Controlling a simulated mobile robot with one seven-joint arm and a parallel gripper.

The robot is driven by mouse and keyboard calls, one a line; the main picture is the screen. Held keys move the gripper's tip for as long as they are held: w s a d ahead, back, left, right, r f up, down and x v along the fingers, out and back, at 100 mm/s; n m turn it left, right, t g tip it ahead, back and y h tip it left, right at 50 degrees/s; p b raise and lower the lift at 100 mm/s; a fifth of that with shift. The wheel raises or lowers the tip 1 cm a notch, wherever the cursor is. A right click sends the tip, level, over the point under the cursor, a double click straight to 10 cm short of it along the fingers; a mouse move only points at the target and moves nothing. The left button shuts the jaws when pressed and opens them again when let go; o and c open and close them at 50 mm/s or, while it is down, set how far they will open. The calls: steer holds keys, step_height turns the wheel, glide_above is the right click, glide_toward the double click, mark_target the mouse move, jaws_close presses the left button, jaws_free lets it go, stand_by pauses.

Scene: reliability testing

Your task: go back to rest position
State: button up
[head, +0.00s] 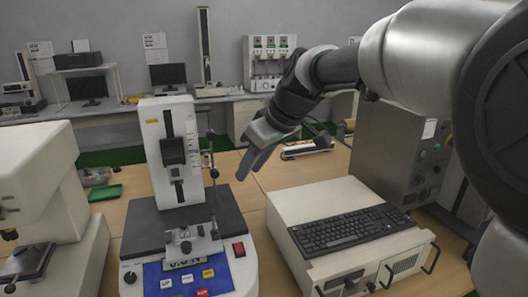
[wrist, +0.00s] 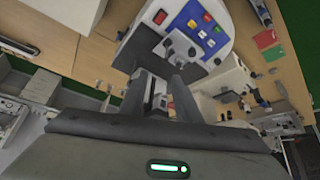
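My gripper (head: 252,165) hangs in the air in the head view, right of the white column of a testing machine (head: 158,125) and above the table. In the wrist view, my gripper (wrist: 160,80) shows two dark fingers spread apart, with no object visible between them. The testing machine, with its blue button panel (wrist: 203,22), lies beyond the fingertips in that view. I see no contact between the fingers and the machine.
A beige box with a black keyboard (head: 350,228) stands right of the machine. A grey cabinet (head: 400,150) is behind it. Another white machine (head: 40,180) stands at left.

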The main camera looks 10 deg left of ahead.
steer(key=s+d+m+t+h+p, duration=0.2)
steer(key=s+d+m, duration=0.9)
steer(key=s+d, duration=1.2)
steer(key=s+h+p, duration=0.1)
steer(key=h+p, duration=0.1)
steer(key=h, duration=0.1)
steer(key=shift+d+f+p, duration=0.2)
steer(key=shift+f+p, duration=0.15)
steer(key=shift+f, duration=0.05)
